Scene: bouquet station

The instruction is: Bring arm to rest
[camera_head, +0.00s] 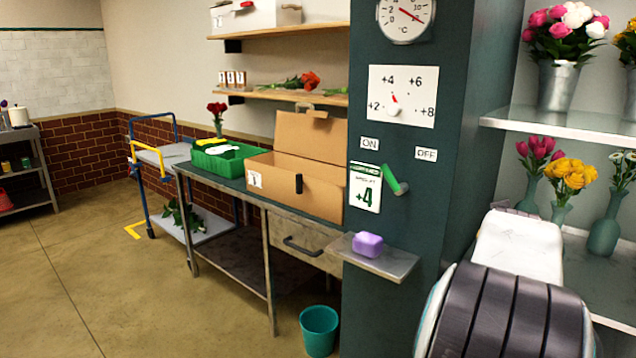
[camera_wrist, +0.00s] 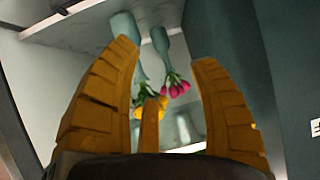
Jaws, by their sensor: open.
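My gripper (camera_wrist: 165,55) shows in the wrist view, with its two yellow fingers spread apart and nothing between them. Beyond the fingers are a vase with yellow flowers (camera_wrist: 143,108) and a vase with pink tulips (camera_wrist: 175,86), which look upside down in this view. My arm shows at the lower right of the head view, in front of the flower shelves. The gripper itself is hidden in the head view.
A teal cabinet (camera_head: 405,130) with a green lever (camera_head: 395,178) stands left of the arm. A purple block (camera_head: 367,244) sits on its small ledge (camera_head: 395,262). Glass shelves (camera_head: 570,127) with vases stand close at right.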

